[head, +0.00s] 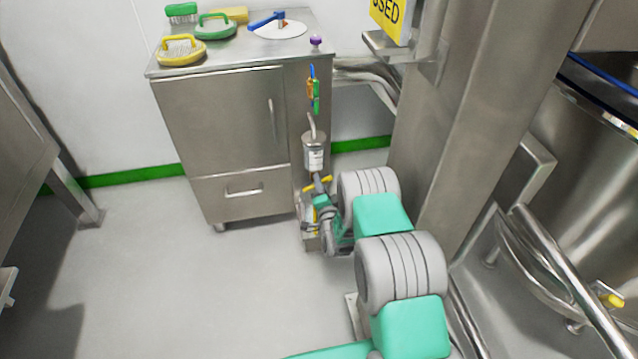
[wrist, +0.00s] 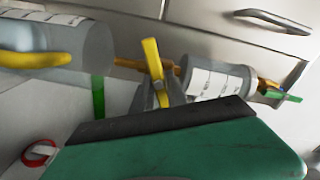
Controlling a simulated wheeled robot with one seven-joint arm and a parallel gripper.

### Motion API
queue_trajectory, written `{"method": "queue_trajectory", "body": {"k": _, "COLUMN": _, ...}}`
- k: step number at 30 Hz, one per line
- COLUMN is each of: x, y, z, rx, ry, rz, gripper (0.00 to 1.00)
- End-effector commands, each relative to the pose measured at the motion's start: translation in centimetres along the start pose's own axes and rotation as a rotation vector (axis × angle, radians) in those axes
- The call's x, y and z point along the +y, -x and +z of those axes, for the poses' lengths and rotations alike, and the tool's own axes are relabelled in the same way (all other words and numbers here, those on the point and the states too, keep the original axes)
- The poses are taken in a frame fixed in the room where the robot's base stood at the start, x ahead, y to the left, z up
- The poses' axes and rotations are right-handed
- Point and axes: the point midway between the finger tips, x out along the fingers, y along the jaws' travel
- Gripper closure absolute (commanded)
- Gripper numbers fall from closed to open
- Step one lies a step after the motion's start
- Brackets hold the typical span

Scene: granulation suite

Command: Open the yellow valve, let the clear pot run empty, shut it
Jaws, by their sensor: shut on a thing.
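The yellow valve lever (wrist: 153,60) stands between two cylindrical vessels in the wrist view. My gripper (wrist: 160,88) is shut on this lever, its grey fingers around the lower part. One vessel (wrist: 215,82), pale with printed marks, lies to the right of the lever; a larger one (wrist: 85,38) is to the left, with another yellow part (wrist: 35,58) across it. I cannot tell which is the clear pot, nor any liquid level. In the head view a labelled pot (head: 314,157) hangs beside the cabinet, with yellow parts (head: 318,185) below it, close to my gripper (head: 321,203).
Coloured levers (head: 316,105) are above the pot. A steel column (head: 480,110) stands close on the right. Floor (head: 180,260) at left is clear.

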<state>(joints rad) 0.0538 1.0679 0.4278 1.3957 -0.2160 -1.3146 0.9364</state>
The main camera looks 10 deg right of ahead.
Motion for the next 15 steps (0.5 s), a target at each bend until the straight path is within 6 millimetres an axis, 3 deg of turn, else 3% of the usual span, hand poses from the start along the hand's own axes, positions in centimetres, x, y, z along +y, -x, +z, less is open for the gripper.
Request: {"method": "queue_trajectory", "body": {"k": 15, "x": 0.10, "y": -0.11, "z": -0.08, "rx": 0.002, "ry": -0.367, "rz": -0.003, "gripper": 1.00}}
